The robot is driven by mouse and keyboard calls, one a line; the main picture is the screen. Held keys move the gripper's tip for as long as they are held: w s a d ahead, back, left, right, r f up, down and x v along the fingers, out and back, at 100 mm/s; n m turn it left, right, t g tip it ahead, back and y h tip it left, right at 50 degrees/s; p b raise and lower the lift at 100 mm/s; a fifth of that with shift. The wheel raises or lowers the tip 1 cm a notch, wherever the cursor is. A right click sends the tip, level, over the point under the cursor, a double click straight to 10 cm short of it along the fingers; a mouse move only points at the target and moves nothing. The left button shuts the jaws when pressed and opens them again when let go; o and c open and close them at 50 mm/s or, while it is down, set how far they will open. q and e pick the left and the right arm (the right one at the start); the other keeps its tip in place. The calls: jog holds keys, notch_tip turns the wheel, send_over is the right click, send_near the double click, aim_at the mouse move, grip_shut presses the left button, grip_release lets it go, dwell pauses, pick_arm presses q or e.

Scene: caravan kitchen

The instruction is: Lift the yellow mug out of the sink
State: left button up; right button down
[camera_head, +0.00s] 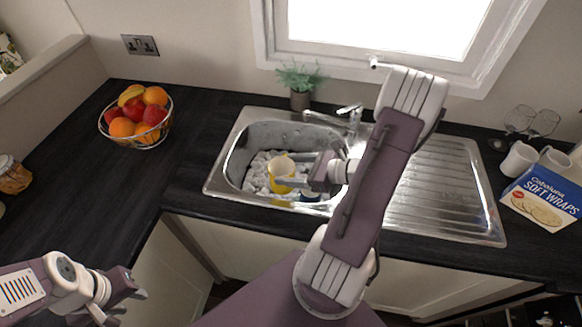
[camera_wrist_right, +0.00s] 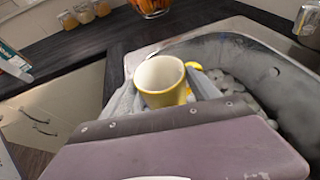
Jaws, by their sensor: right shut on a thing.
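The yellow mug (camera_head: 281,172) with a pale inside is at the sink (camera_head: 232,160), over the ice-like lumps in its basin. In the right wrist view the mug (camera_wrist_right: 163,82) is upright, its yellow handle toward the right. My right gripper (camera_head: 290,171) reaches in from the right and is shut on the mug; in the right wrist view its fingers (camera_wrist_right: 165,92) lie on either side of it. Whether the mug touches the lumps is hard to tell. My left gripper (camera_head: 122,304) is low at the left, away from the sink, with its fingers apart and empty.
A fruit basket (camera_head: 137,118) stands on the dark counter to the left. A faucet (camera_head: 350,110) and a potted plant (camera_head: 300,84) are behind the sink. The drainboard (camera_head: 440,190) is bare. White mugs (camera_head: 519,159), glasses and a soft wraps box (camera_head: 541,197) stand at the right.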

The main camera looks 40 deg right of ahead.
jog(key=r+p, duration=0.1)
jog(key=r, duration=0.1)
jog(key=a+r+p, duration=0.1)
jog(key=s+r+p, duration=0.1)
jog(key=r, duration=0.1)
jog(key=shift+a+r+p, duration=0.15)
jog(key=shift+r+p, duration=0.15)
jog(key=shift+p, duration=0.1)
